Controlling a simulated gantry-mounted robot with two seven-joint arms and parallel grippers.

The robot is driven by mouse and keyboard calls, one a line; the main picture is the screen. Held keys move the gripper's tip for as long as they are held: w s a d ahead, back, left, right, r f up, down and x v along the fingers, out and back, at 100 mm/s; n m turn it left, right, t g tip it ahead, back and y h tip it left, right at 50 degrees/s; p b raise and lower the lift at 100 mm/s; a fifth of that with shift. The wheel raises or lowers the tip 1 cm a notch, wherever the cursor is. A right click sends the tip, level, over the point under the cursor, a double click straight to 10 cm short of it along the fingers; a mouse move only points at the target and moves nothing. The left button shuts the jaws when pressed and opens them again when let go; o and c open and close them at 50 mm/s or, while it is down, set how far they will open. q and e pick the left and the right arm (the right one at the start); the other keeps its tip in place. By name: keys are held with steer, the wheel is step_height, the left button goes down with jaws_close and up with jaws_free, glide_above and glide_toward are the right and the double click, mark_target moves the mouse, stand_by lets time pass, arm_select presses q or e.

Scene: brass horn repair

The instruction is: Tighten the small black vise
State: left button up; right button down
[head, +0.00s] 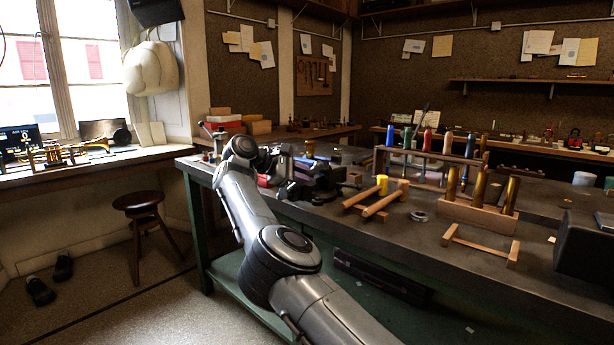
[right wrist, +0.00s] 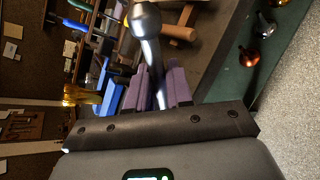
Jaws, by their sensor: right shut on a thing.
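The small black vise (head: 318,188) stands near the front left edge of the workbench in the head view, partly hidden by my right arm. My right gripper (right wrist: 160,88) is shut on a grey metal bar with a round ball end (right wrist: 146,20), which looks like the vise handle. The bar runs between the two purple-tinted fingers, and its ball end sticks out past them. In the head view my right wrist bends over toward the vise from the left, and the fingertips are hard to make out. My left gripper is in neither view.
On the workbench (head: 480,262), a wooden stand (head: 376,200), a ring (head: 419,216) and a rack of coloured-handled tools (head: 427,142) lie right of the vise. Brass tubes (head: 481,190) stand farther right. A stool (head: 138,202) stands on the floor at left.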

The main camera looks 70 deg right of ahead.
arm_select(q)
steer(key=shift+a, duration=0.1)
arm_select(e)
steer(key=shift+w+a+r, duration=0.1)
steer(key=shift+a, duration=0.05)
steer(key=c, duration=1.3)
jaws_free()
steer(key=shift+o, duration=0.5)
steer(key=shift+a+f, duration=0.25)
arm_select(q)
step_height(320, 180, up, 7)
steer(key=p, duration=0.7)
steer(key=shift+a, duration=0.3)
arm_select(e)
steer(key=v, duration=1.1)
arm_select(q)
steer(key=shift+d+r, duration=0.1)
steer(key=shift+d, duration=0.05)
arm_select(e)
steer(key=shift+d, duration=0.1)
